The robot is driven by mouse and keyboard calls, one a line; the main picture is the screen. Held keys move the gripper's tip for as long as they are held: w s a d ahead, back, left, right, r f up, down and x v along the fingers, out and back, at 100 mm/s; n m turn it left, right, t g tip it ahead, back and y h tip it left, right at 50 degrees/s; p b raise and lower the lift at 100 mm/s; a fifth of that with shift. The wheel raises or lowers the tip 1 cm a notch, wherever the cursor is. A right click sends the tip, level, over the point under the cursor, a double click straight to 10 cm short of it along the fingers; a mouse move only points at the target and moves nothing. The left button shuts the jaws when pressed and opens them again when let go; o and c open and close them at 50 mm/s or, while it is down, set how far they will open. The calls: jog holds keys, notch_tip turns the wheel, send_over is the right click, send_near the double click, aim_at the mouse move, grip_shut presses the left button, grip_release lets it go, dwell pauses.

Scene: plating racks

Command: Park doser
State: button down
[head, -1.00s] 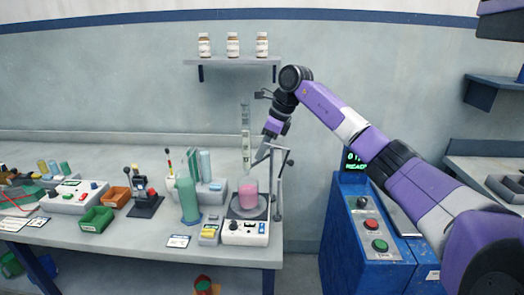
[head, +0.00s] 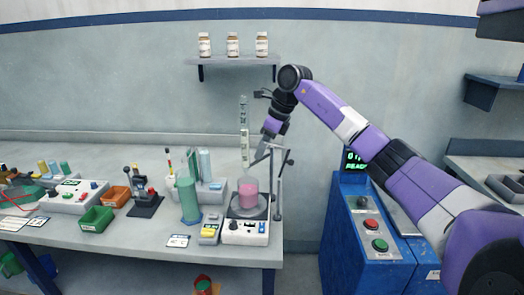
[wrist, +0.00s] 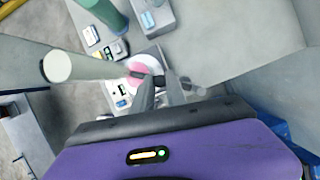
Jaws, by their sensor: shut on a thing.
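The doser, a tall pale translucent tube with darker markings (head: 245,146), stands upright above the pink-filled beaker (head: 248,196) in the head view. In the wrist view the doser (wrist: 58,66) is a long pale cylinder with its round end towards the camera. My gripper (head: 260,157) reaches in from the right at the doser's lower part. In the wrist view my gripper (wrist: 160,82) has its fingers close together around a small dark part, which seems to belong to the doser. The exact contact is hard to see. A thin metal stand (head: 278,180) rises just right of the beaker.
The beaker stands on a white stirrer (head: 245,232) at the bench's right end. A green cylinder (head: 188,200) and a rack with blue tubes (head: 207,172) stand left of it. A blue control cabinet (head: 370,235) is to the right. A shelf with bottles (head: 232,62) hangs above.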

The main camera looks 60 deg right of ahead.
jog(key=shift+w+d+r+m+g+h+b, duration=0.15)
jog(key=shift+w+d+m+h+b, duration=0.55)
jog(key=shift+m, duration=1.2)
jog(key=shift+w+d+f+m+g+h+b, duration=0.2)
jog(key=shift+w+d+m+h+b, duration=0.45)
jog(key=shift+m, duration=1.25)
jog(key=shift+w+d+r+m+g+h+b, duration=0.15)
jog(key=shift+w+d+m+g+h+b, duration=0.2)
jog(key=shift+w+m+h+b, duration=1.05)
jog(key=shift+s+d+m+y+p, duration=0.1)
jog(key=shift+s+m+y+p, duration=0.35)
jog(key=shift+m+y+p, duration=0.15)
jog(key=c, duration=1.3)
grip_release()
jog(key=shift+c, duration=0.2)
jog(key=b+v, duration=0.1)
jog(key=v, duration=0.6)
jog(key=shift+s+r, duration=0.15)
jog(key=shift+r, duration=0.15)
